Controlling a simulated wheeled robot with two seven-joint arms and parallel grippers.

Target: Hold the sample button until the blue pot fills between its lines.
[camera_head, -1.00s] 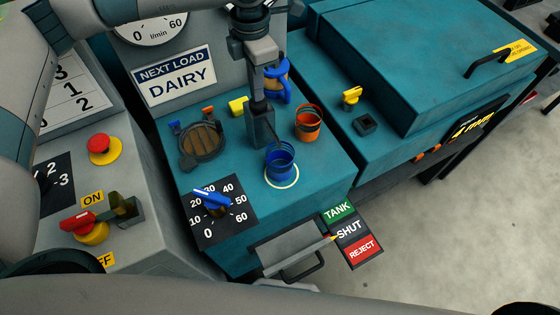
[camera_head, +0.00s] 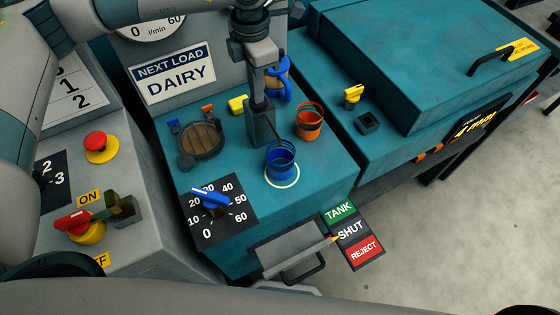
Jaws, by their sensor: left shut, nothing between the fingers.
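The blue pot (camera_head: 281,160) stands upright inside a pale ring on the teal bench. Its lines and the level inside are too small to make out. A dark grey sample tap block (camera_head: 264,129) stands just behind it, with a thin spout reaching toward the pot's rim. My left gripper (camera_head: 258,101) comes down from above, fingers shut and empty, with its tips at the top of this block. The sample button is hidden under the fingertips, so I cannot tell how far it is pressed. My right gripper is not in view.
An orange pot (camera_head: 309,123) stands right of the blue pot. A blue-handled vessel (camera_head: 279,80) is behind the gripper. A round brown hatch (camera_head: 201,140) and a blue dial (camera_head: 211,201) lie left. The TANK/SHUT/REJECT plate (camera_head: 351,233) is at the front.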

